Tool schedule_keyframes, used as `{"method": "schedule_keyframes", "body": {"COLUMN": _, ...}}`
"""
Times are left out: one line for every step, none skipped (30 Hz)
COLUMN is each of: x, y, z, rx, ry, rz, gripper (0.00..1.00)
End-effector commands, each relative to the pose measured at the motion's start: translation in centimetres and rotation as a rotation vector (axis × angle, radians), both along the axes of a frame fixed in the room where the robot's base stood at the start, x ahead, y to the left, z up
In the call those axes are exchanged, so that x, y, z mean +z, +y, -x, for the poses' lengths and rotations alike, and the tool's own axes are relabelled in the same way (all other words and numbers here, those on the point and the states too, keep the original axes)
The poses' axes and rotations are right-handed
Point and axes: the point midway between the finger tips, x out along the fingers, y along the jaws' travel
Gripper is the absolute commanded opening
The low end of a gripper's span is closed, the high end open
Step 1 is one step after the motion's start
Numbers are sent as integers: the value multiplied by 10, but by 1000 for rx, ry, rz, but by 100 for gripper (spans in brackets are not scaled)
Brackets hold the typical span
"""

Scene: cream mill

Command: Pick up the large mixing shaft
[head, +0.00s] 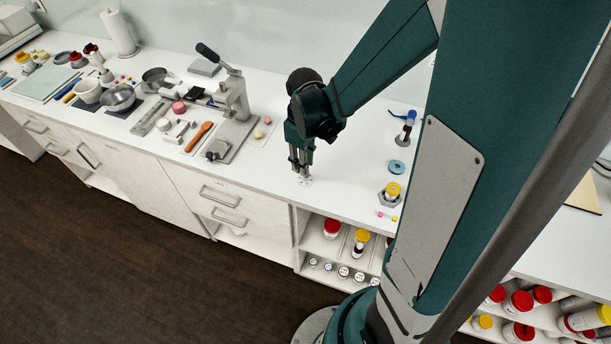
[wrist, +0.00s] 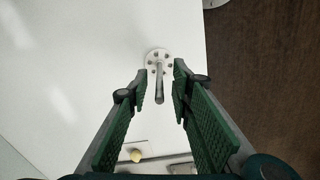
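The large mixing shaft (wrist: 159,84) is a thin grey rod with a round, light disc with several holes at one end. In the wrist view it is between my two green-padded fingers, with a gap on each side. My gripper (wrist: 160,80) is open and empty. In the head view my gripper (head: 300,168) points down at the counter near its front edge, and the shaft's disc (head: 305,182) shows just below the fingertips. Most of the rod is hidden there by the fingers.
A grey lever press (head: 236,105) stands on the white counter to the left, with small pink and yellow pieces near it. To the right are a teal ring (head: 397,167), a yellow-capped jar (head: 393,189) and a blue-handled tool (head: 404,124). The counter around the shaft is clear.

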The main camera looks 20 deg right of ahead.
Motion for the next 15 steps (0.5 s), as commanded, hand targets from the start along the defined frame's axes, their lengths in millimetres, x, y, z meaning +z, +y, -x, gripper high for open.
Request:
{"method": "schedule_keyframes", "body": {"x": 0, "y": 0, "z": 0, "rx": 0, "ry": 0, "rz": 0, "gripper": 23}}
{"method": "schedule_keyframes", "body": {"x": 0, "y": 0, "z": 0, "rx": 0, "ry": 0, "rz": 0, "gripper": 23}}
{"method": "schedule_keyframes", "body": {"x": 0, "y": 0, "z": 0, "rx": 0, "ry": 0, "rz": 0, "gripper": 23}}
{"method": "schedule_keyframes", "body": {"x": 0, "y": 0, "z": 0, "rx": 0, "ry": 0, "rz": 0, "gripper": 23}}
{"method": "schedule_keyframes", "body": {"x": 0, "y": 0, "z": 0, "rx": 0, "ry": 0, "rz": 0, "gripper": 23}}
{"method": "schedule_keyframes", "body": {"x": 0, "y": 0, "z": 0, "rx": 0, "ry": 0, "rz": 0, "gripper": 23}}
{"method": "schedule_keyframes", "body": {"x": -1, "y": 0, "z": 0, "rx": 0, "ry": 0, "rz": 0, "gripper": 23}}
{"method": "schedule_keyframes", "body": {"x": -1, "y": 0, "z": 0, "rx": 0, "ry": 0, "rz": 0, "gripper": 23}}
{"method": "schedule_keyframes", "body": {"x": -2, "y": 0, "z": 0, "rx": 0, "ry": 0, "rz": 0, "gripper": 23}}
{"method": "schedule_keyframes", "body": {"x": -4, "y": 0, "z": 0, "rx": 0, "ry": 0, "rz": 0, "gripper": 23}}
{"method": "schedule_keyframes", "body": {"x": -5, "y": 0, "z": 0, "rx": 0, "ry": 0, "rz": 0, "gripper": 23}}
{"method": "schedule_keyframes", "body": {"x": -7, "y": 0, "z": 0, "rx": 0, "ry": 0, "rz": 0, "gripper": 23}}
{"method": "schedule_keyframes", "body": {"x": -9, "y": -1, "z": 0, "rx": 0, "ry": 0, "rz": 0, "gripper": 23}}
{"method": "schedule_keyframes", "body": {"x": -11, "y": -1, "z": 0, "rx": 0, "ry": 0, "rz": 0, "gripper": 23}}
{"method": "schedule_keyframes", "body": {"x": -14, "y": -1, "z": 1, "rx": 0, "ry": 0, "rz": 0, "gripper": 23}}
